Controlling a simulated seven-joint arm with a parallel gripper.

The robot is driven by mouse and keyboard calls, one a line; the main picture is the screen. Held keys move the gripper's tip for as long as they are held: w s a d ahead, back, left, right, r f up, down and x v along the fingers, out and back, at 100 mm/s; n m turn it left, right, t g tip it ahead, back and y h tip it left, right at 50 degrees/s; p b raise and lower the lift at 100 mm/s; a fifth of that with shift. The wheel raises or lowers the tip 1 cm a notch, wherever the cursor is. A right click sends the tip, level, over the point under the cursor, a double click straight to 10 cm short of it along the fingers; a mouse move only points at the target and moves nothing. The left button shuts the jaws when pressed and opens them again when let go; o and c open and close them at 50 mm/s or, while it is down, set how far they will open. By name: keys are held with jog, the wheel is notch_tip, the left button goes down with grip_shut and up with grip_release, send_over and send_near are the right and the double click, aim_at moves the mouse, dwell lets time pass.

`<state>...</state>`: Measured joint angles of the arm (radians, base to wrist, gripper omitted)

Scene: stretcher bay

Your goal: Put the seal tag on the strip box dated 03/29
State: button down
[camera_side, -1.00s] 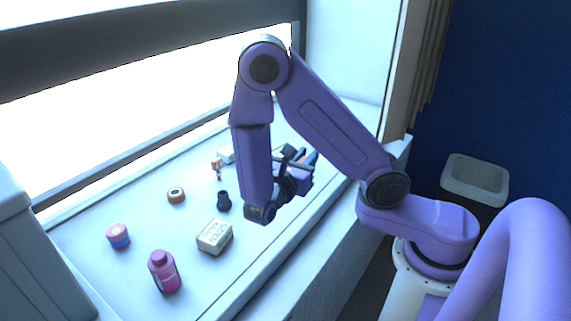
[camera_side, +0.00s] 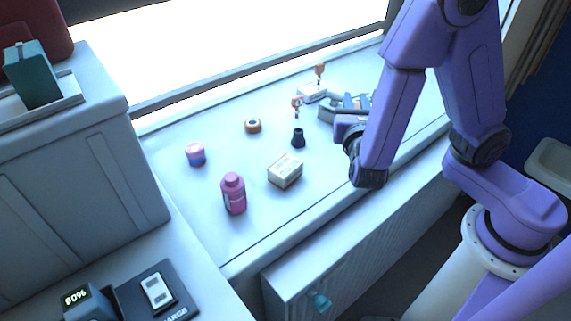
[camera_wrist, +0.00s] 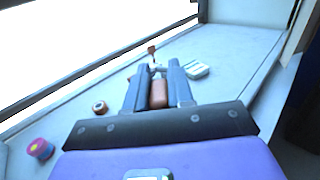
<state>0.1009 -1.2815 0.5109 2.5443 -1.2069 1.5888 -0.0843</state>
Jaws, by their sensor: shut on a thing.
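My gripper (camera_side: 355,102) is shut above the ledge, its fingers aimed toward the back; they also show in the wrist view (camera_wrist: 155,76). Between them is a reddish-brown piece (camera_wrist: 158,93), which I take to be the seal tag; most of it is hidden in the side view. A cream box with dark print (camera_side: 285,171) lies near the ledge front, left of my gripper and apart from it. A second pale box (camera_side: 313,92) lies farther back, and a pale box with a greenish label shows in the wrist view (camera_wrist: 196,69). I cannot read either date.
Two orange-headed pieces on thin stems (camera_side: 297,103) (camera_side: 319,70) stand around the rear box.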

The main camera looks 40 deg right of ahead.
jog(key=s+a+r+n+t+y, duration=0.2)
jog(key=a+n+t+y, duration=0.2)
jog(key=a+y, duration=0.1)
send_over(283, 161)
jog(key=shift+d+f, duration=0.1)
jog(key=shift+f, duration=6.5)
jog(key=shift+f, duration=0.1)
jog(key=c, duration=1)
grip_release()
